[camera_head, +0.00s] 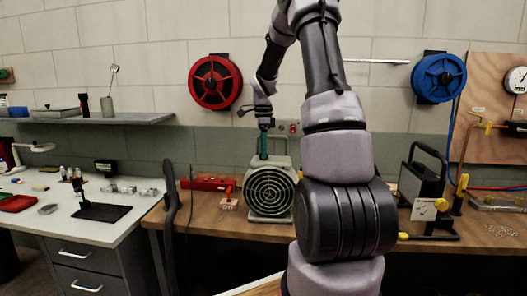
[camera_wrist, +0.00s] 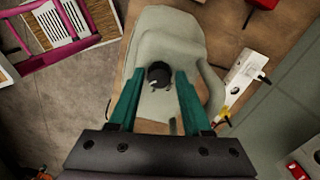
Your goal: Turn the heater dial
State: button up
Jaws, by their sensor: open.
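The heater (camera_head: 269,190) is a pale grey-green box with a round black grille, standing on the wooden workbench. In the wrist view I look down on the heater (camera_wrist: 170,45), and its black round dial (camera_wrist: 159,74) with a light pointer mark shows on top. My gripper (camera_head: 263,152) is just above the heater, pointing down. In the wrist view the two green fingers of my gripper (camera_wrist: 158,76) are open, one on each side of the dial. I cannot tell whether they touch it.
A red toolbox (camera_head: 210,183) lies left of the heater on the wooden bench (camera_head: 225,222). A black-framed device (camera_head: 422,185) stands to the right. Red (camera_head: 215,82) and blue (camera_head: 438,78) reels hang on the wall.

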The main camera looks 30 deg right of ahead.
grip_shut()
